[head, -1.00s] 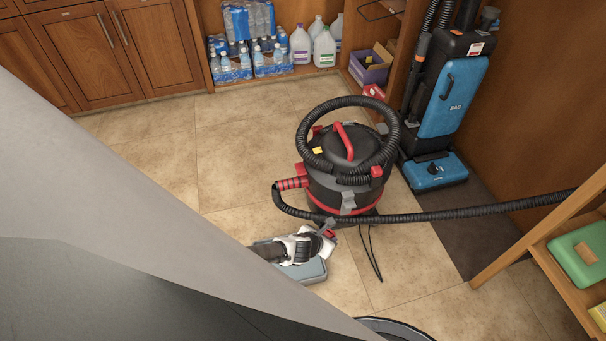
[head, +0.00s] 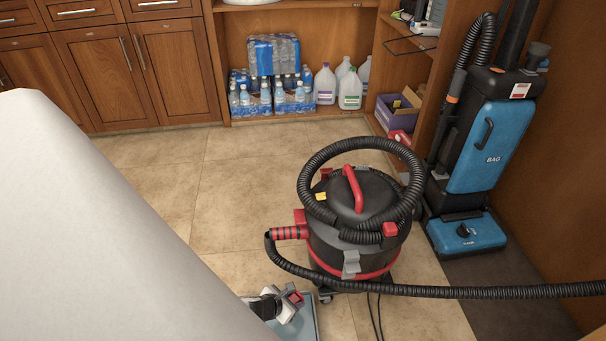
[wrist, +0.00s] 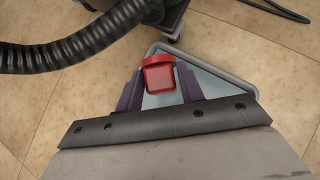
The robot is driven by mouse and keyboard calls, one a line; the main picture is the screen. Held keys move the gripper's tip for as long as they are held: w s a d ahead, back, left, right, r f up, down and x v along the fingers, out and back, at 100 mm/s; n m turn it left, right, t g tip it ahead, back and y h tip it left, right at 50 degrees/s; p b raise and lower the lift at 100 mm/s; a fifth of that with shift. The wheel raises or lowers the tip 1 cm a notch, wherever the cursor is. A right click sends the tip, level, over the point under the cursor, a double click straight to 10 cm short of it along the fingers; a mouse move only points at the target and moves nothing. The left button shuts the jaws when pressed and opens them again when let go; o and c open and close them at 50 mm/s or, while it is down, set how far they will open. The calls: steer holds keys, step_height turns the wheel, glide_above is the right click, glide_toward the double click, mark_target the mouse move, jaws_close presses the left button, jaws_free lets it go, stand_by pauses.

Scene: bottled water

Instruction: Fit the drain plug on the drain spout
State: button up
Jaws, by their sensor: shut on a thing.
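The red drain plug (wrist: 159,78) is between the two dark purple fingers of my gripper (wrist: 160,84) in the wrist view. The gripper is shut on it. In the head view my gripper (head: 290,302) shows low in the picture, just left of the vacuum's base, with the plug's red edge (head: 295,297) at its tip. The black and red canister vacuum (head: 345,235) stands on the tiled floor. The plug is apart from the vacuum's body.
A blue-grey tray (head: 307,325) lies on the floor beneath my gripper. The vacuum's black hose (head: 480,292) runs right across the floor, and a thin cord (head: 372,315) lies nearby. A blue upright vacuum (head: 482,150) stands at right. Open floor (head: 165,185) lies left.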

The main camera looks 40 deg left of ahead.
steer(key=shift+w+f+b, duration=0.2)
steer(key=shift+f+b, duration=0.1)
steer(key=shift+f, duration=0.45)
steer(key=w, duration=0.2)
steer(key=w+b, duration=0.1)
steer(key=w, duration=0.2)
steer(key=shift+w+d+r+b, duration=0.1)
steer(key=shift+w+d+b, duration=0.1)
steer(key=shift+w+b, duration=0.15)
steer(key=shift+w+p, duration=0.5)
steer(key=shift+w, duration=0.1)
stand_by(0.8)
steer(key=o, duration=1.4)
steer(key=shift+c, duration=0.2)
steer(key=p+v, duration=0.4)
steer(key=v, duration=1)
